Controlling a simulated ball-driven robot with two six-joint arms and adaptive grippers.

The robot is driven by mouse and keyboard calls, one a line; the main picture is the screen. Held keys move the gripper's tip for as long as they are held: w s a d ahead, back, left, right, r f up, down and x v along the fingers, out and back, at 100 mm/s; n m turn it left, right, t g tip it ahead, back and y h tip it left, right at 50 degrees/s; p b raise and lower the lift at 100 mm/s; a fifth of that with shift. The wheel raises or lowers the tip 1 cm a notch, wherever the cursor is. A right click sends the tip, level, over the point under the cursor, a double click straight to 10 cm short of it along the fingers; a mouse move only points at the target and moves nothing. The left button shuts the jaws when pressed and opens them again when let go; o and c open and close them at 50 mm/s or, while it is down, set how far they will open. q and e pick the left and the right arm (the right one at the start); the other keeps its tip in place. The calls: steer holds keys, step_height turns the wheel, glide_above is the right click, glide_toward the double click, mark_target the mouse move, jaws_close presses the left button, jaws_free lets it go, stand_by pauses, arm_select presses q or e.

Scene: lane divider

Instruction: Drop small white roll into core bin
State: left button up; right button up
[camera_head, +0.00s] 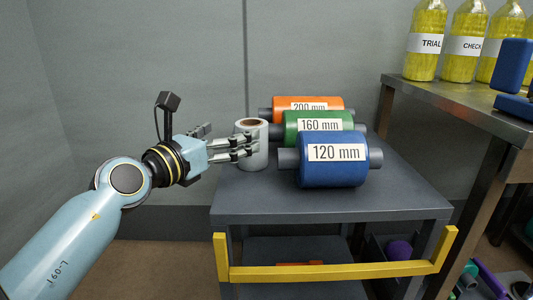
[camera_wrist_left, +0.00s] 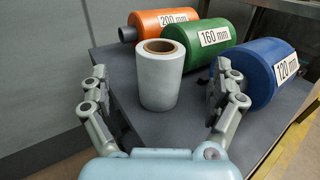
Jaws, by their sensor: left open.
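The small white roll (camera_head: 252,158) stands upright on the grey cart top (camera_head: 330,204), with a brown core showing at its top. It also shows in the left wrist view (camera_wrist_left: 160,80), ahead of and between the fingers. My left gripper (camera_head: 244,147) is open, with its fingers close to the roll's left side in the head view. In the left wrist view the two fingers of my left gripper (camera_wrist_left: 160,98) are spread wide, with gaps to the roll on both sides. My right gripper is not in view. No bin marked as the core bin can be made out.
Orange (camera_head: 308,103), green (camera_head: 318,121) and blue (camera_head: 333,160) rolls lie right of the white roll. A yellow rail (camera_head: 335,271) runs along the cart's front. A metal table (camera_head: 460,103) with yellow bottles (camera_head: 425,40) stands at right. A dark container (camera_head: 385,262) sits below the cart top.

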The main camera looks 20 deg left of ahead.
mark_target(245, 127)
arm_select(q)
steer(key=x, duration=0.2)
steer(key=shift+w+d+f+b, duration=0.15)
steer(key=shift+w+b, duration=0.25)
steer(key=x, duration=0.1)
steer(key=b+x, duration=0.2)
steer(key=shift+w+d+f, duration=0.15)
steer(key=shift+w+f, duration=0.1)
steer(key=shift+w, duration=0.1)
steer(key=shift+w+d+r, duration=0.15)
steer(key=shift+w, duration=0.35)
steer(key=shift+r, duration=0.1)
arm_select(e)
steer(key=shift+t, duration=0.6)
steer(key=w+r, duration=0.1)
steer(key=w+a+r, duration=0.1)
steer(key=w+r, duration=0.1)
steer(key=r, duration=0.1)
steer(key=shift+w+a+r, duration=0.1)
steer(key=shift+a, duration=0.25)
arm_select(q)
steer(key=c, duration=1.3)
steer(key=shift+c, duration=0.7)
steer(key=shift+r, duration=0.15)
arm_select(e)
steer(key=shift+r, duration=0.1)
